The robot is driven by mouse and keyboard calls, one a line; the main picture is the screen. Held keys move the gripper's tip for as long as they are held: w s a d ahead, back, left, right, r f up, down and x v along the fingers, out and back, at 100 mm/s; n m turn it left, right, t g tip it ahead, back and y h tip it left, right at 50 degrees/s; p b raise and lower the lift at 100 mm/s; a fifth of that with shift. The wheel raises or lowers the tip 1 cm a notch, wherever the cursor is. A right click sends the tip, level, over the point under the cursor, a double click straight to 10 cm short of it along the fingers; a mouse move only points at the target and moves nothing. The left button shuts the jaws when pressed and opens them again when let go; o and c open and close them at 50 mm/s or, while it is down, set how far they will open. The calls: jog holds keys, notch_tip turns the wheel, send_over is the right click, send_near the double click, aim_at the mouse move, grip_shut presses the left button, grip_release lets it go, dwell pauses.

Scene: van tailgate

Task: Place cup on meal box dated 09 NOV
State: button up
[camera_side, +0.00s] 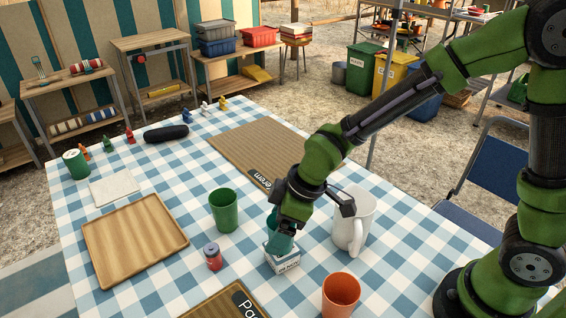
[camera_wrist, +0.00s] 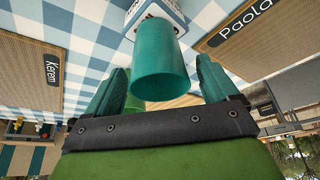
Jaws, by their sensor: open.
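A teal cup (camera_wrist: 160,65) sits between the spread fingers of my gripper (camera_wrist: 160,88) in the wrist view, with a visible gap on each side. Its far end meets the small white and blue meal box (camera_wrist: 143,12). In the side view my gripper (camera_side: 281,240) is low over the meal box (camera_side: 283,262), and the teal cup (camera_side: 272,222) is mostly hidden behind it. The cup appears to be on the box, but the contact is hidden. The box carries dark lettering too small to read surely.
A white jug (camera_side: 355,220) stands close right of my gripper. A wooden tray (camera_side: 135,240) lies left; a woven mat (camera_side: 255,150) lies behind.

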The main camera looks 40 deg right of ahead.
jog(key=v, duration=1)
jog(key=s+d+r+m+t, duration=0.2)
jog(key=s+d+r+m, duration=0.1)
jog(key=d+m, duration=0.3)
jog(key=s+d+r+m+t+h, duration=0.1)
jog(key=s+d+r+m+t, duration=0.1)
jog(key=s+d+m, duration=0.4)
jog(key=shift+d+r+m, duration=0.6)
jog(key=shift+d+r, duration=0.15)
jog(key=shift+d, duration=0.45)
